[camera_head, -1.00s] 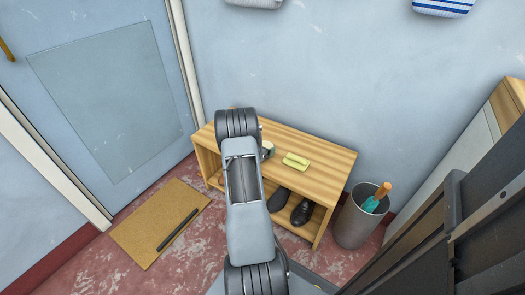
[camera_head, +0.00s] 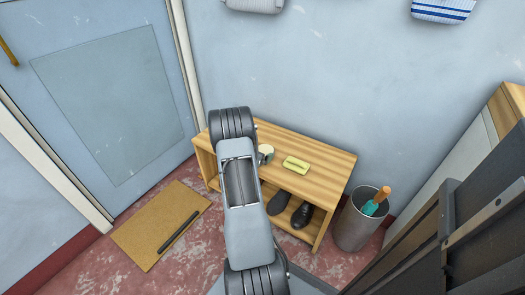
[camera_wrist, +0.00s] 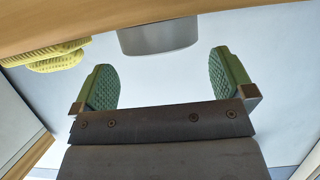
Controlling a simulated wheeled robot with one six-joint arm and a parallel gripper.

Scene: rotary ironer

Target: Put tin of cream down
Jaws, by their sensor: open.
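The tin of cream (camera_head: 266,151) stands on the wooden bench top (camera_head: 325,160), just right of my arm; a small pale round top shows. In the wrist view, which looks upside down, the tin (camera_wrist: 158,38) is a grey cylinder resting against the bench surface (camera_wrist: 215,8). My gripper (camera_wrist: 164,72) is open, its two green pads wide apart. The tin lies beyond the pads, in line with the gap, and nothing is held. In the head view my arm hides the gripper.
Dark shoes (camera_head: 302,213) sit on the shelf below. A grey bin (camera_head: 357,222) stands right of the bench, and a brown mat (camera_head: 160,225) lies at left. The bench's right end is clear.

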